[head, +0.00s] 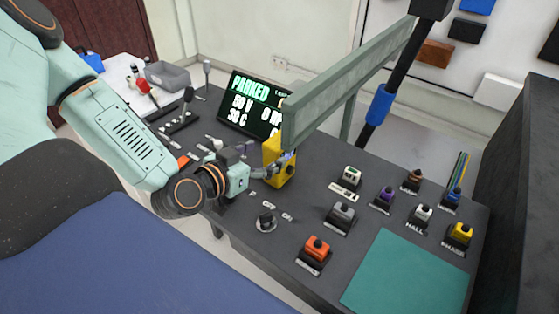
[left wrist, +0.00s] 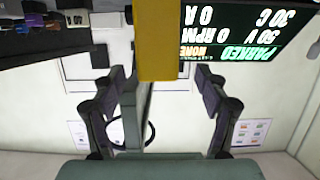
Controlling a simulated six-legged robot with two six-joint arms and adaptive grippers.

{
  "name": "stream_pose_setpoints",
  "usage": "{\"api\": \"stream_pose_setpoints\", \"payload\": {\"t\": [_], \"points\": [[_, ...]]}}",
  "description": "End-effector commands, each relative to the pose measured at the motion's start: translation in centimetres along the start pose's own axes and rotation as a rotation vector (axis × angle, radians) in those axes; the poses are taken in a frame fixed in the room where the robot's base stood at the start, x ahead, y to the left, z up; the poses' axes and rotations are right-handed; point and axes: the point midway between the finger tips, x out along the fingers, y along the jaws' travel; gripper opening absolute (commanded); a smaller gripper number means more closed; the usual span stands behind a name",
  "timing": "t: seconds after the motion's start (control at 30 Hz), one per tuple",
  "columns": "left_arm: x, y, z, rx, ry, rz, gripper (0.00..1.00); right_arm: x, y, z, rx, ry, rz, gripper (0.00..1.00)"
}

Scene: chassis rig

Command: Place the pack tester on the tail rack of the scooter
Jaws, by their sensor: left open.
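A yellow block-shaped device (head: 279,163), which looks like the pack tester, stands upright on the dark bench by the display. My left gripper (head: 268,171) is open beside it, its fingers reaching to its near side. In the left wrist view the yellow device (left wrist: 158,40) shows between and beyond the spread fingers of my left gripper (left wrist: 162,95); I see no grip on it. I cannot tell which part is the scooter's tail rack. My right gripper is out of view.
A display reading PARKED (head: 252,104) stands behind the device. Several coloured plug-like parts, including an orange one (head: 316,250), sit on the bench's right half. A bare teal mat (head: 405,280) lies at the front right. A black pole with a blue sleeve (head: 379,104) rises behind.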

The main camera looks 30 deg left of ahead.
Motion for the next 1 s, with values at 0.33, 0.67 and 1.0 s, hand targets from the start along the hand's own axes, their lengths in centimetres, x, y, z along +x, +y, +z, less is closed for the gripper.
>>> {"api": "stream_pose_setpoints", "payload": {"t": [0.33,0.67,1.0], "points": [[2.0,0.1,0.3,0.005,0.004,0.001,0.74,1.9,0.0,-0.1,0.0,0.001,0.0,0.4],[5.5,0.1,0.6,0.005,0.003,0.001,0.74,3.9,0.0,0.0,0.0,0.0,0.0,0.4],[6.4,0.1,0.4,-0.002,0.003,-0.001,0.74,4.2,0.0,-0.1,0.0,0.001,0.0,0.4]]}}
